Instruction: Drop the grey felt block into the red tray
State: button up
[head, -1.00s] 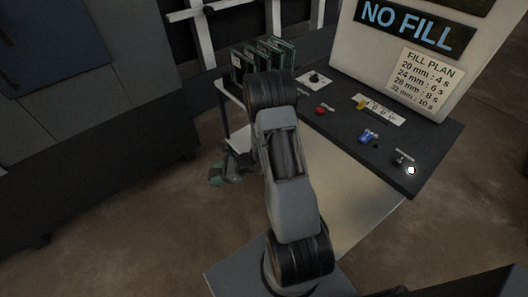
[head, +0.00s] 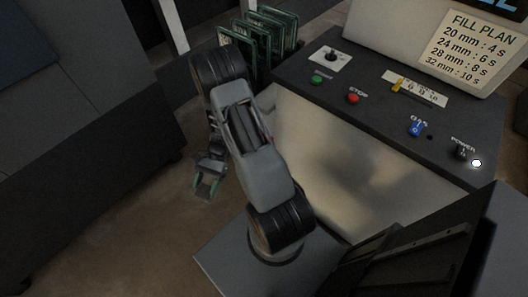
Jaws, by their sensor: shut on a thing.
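My gripper (head: 207,185) hangs low over the brown floor, left of the washer machine. Its two fingers have greenish tips. It is shut on a small greyish thing, taken as the grey felt block; at this size and in this dark its outline is hard to make out. It is apart from the machine and from the dark cabinet at left. No red tray shows in the head view.
The machine's dark control panel (head: 440,128) carries a green start button (head: 316,80), a red stop button (head: 352,97) and a blue switch (head: 415,127). Green boards (head: 268,38) stand in a rack behind my arm. A dark cabinet (head: 75,150) fills the left; bare floor lies between.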

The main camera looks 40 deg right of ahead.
jog(key=s+d+f+n+g+h+b, duration=0.3)
jog(key=s+f+n+g+h+b, duration=0.1)
jog(key=s+f+n+g, duration=0.15)
jog(key=w+d+f+n+h+b, duration=0.1)
jog(key=d+f+n+h+b, duration=0.3)
jog(key=n+h, duration=0.3)
jog(key=d+f+n+h+b, duration=0.2)
jog(key=d+n+h+b, duration=0.1)
jog(key=d+n+h, duration=0.4)
jog(key=w+f+n+t+b, duration=0.2)
jog(key=w+n+t+b, duration=0.5)
jog(key=w+n+t, duration=0.35)
jog(key=w+f+n+t+b, duration=0.3)
jog(key=w+n+t+b, duration=0.4)
jog(key=w+n+t, duration=0.4)
jog(key=s+d+f+m+g+h, duration=0.25)
jog(key=d+m+g, duration=0.2)
jog(key=d, duration=0.95)
jog(key=s+d+f+m+g+h, duration=0.1)
jog(key=d+m+g+h, duration=0.3)
jog(key=d, duration=1.1)
notch_tip(320, 180, down, 6)
jog(key=y+b, duration=0.1)
jog(key=b, duration=0.3)
jog(key=shift+g, duration=0.45)
